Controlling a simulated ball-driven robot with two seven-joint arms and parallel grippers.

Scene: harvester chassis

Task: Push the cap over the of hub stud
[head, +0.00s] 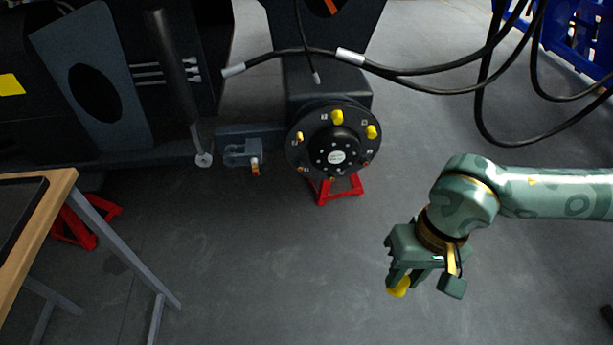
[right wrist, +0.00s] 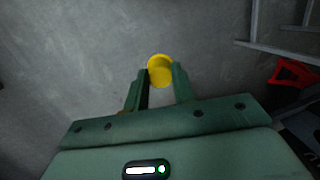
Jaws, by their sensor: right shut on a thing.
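My right gripper (head: 420,284) is shut on a yellow cap (head: 399,287), to the right of and below the hub in the head view. In the right wrist view the cap (right wrist: 160,70) sits between the fingertips of the gripper (right wrist: 160,88), its round hollow side facing the camera. The black round hub (head: 335,141) carries several studs near its rim. Larger yellow caps cover studs at the top (head: 337,117) and upper right (head: 371,131). Other studs show small brass-coloured tips, such as the upper left stud (head: 300,136). My left gripper is not in view.
Black hoses (head: 430,72) hang across the top right, above my right arm. A red stand (head: 340,188) is under the hub. A wooden-edged table (head: 45,215) is at the left. A blue crate (head: 580,35) is at the top right. The floor around the gripper is clear.

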